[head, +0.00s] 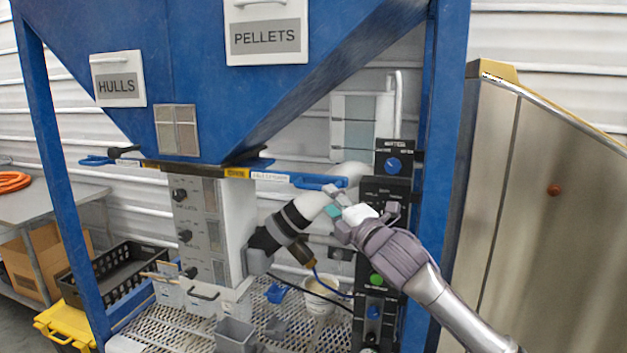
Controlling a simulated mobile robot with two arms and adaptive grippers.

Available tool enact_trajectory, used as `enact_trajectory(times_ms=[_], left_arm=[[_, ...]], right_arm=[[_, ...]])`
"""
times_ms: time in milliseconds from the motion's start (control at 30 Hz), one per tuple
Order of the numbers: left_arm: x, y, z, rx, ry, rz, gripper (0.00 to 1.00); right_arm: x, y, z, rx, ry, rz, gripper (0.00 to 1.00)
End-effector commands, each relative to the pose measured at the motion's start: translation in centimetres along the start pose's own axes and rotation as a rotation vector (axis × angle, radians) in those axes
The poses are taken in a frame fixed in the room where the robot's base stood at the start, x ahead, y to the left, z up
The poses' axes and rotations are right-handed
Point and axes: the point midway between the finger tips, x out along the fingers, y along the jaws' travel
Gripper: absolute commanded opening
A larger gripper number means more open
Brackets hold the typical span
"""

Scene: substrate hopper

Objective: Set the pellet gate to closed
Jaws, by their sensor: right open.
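The blue hopper (190,75) carries a PELLETS sign (265,38). Under its outlet, a slide runs out to the right, with a pale labelled strip (270,177) and a blue handle (322,182). I take this to be the pellet gate; the small lettering is hard to read. My right gripper (362,206) comes in from the lower right. It is open and appears empty, just below and right of the blue handle in the picture. I cannot tell whether a finger touches the handle. My left gripper does not show.
A black control panel (393,163) stands behind my right gripper beside a blue post (428,130). Another blue handle (97,160) sticks out left under the HULLS sign (117,79). A white bucket (320,293) and a grey bin (235,335) stand on the perforated deck below.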

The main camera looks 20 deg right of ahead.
Motion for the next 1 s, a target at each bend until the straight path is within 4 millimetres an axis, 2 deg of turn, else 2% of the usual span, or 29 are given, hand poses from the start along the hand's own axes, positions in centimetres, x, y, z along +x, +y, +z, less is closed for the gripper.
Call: enact_trajectory(times_ms=[33, 200, 400, 600, 867, 1000], left_arm=[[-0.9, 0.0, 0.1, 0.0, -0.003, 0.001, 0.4], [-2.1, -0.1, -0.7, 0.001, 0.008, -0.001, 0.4], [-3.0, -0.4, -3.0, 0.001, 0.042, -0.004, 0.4], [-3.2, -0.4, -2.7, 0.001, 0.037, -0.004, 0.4], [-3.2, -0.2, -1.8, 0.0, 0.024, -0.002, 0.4], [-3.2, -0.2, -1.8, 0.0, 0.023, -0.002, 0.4]], right_arm=[[1.3, 0.5, 0.0, 0.003, -0.001, -0.001, 0.41], [4.5, 0.4, 0.0, 0.004, -0.001, -0.001, 0.41], [7.1, 0.2, 0.0, 0.002, 0.0, -0.001, 0.41], [8.1, 0.0, 0.0, 0.001, 0.0, 0.0, 0.41], [8.1, 0.0, 0.0, 0.0, 0.0, 0.0, 0.41], [8.1, -0.1, 0.0, 0.0, 0.0, 0.0, 0.2]])
